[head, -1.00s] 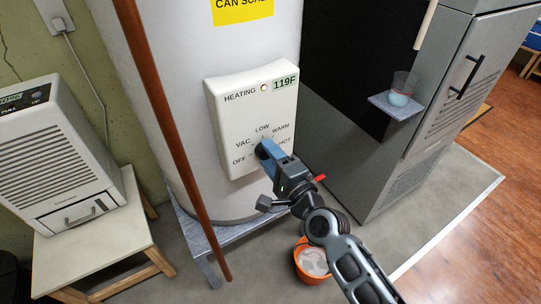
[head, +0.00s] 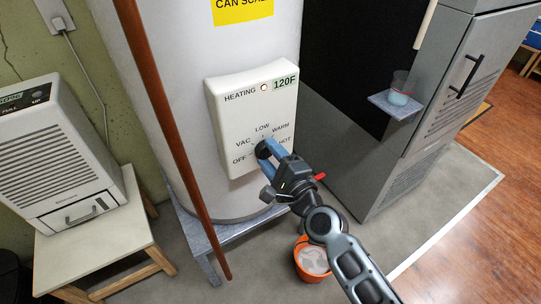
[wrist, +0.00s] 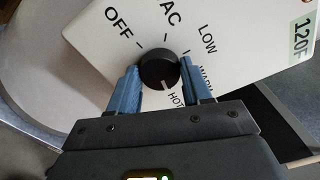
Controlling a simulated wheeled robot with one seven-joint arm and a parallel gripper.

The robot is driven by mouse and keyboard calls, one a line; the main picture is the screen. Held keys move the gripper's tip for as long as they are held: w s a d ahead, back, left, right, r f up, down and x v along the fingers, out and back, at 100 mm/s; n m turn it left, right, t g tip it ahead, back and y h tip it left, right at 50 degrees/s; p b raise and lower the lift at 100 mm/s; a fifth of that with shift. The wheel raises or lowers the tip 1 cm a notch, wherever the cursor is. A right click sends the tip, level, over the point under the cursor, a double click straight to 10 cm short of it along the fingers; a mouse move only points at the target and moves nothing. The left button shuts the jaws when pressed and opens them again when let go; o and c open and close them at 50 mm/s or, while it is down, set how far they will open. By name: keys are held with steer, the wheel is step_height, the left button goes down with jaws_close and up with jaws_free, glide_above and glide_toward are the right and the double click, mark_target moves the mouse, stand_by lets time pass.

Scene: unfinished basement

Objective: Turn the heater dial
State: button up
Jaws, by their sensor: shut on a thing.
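The black round heater dial (head: 262,150) sits low on a white control panel (head: 231,151) marked OFF, VAC, LOW, WARM and HOT. The dial also shows in the wrist view (wrist: 157,67), where its white mark points close to HOT. My gripper (head: 268,149) has its blue fingers at the dial. In the wrist view my gripper (wrist: 163,78) has one finger on each side of the dial, shut on it. The panel's display (head: 285,82) reads 120F with a small lamp beside it. In the head view the fingers partly hide the dial.
The panel is on a large pale tank (head: 185,60) standing on a grey stand. A rust-brown pipe (head: 168,140) runs down in front of the tank. An orange bucket (head: 312,262) is below my arm. A grey cabinet (head: 405,150) with a cup on a small shelf is at right.

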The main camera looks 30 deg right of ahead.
steer(key=o, duration=1.1)
steer(key=shift+c, duration=0.2)
steer(key=shift+s, duration=0.1)
steer(key=s+b, duration=0.1)
steer(key=s, duration=0.6)
steer(key=shift+s+b, duration=0.35)
steer(key=shift+s+f, duration=0.1)
steer(key=s+f+n+g, duration=0.15)
steer(key=s+n, duration=0.35)
steer(key=s, duration=0.5)
steer(key=s+a+r+n+g, duration=0.1)
steer(key=s+r+n, duration=0.3)
steer(key=s+n, duration=0.4)
steer(key=s+a+r+n+p, duration=0.1)
steer(key=s+r+n, duration=0.4)
steer(key=s+n, duration=0.4)
steer(key=s, duration=0.5)
steer(key=shift+s+a+r+g, duration=0.15)
steer(key=shift+a+r+g, duration=0.05)
steer(key=shift+a+g, duration=0.15)
